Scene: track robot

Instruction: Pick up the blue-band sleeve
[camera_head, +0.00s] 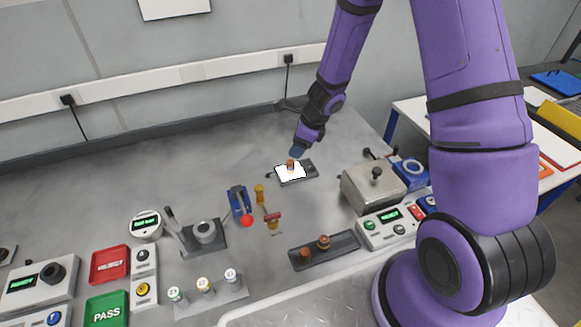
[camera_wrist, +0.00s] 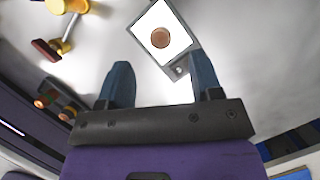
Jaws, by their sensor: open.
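Three small white-topped sleeves stand in a row on a grey rack (camera_head: 212,298) at the front of the bench. The right one (camera_head: 231,276) looks to carry a blue band, the middle one (camera_head: 204,285) an orange band and the left one (camera_head: 174,294) a green band. My gripper (camera_head: 297,151) is well behind and to the right of them, over a small lit white pad (camera_head: 283,173) with a copper-brown round piece (camera_head: 291,164) on it. In the wrist view my gripper (camera_wrist: 161,80) has its fingers apart with nothing between them. The sleeves are not visible there.
A blue clamp (camera_head: 240,201) with a red ball and a yellow-and-red tool (camera_head: 271,218) stand between gripper and rack. A lever press (camera_head: 203,236) is behind the rack. A dark tray (camera_head: 324,250) with brown pieces lies right. The back left bench is clear.

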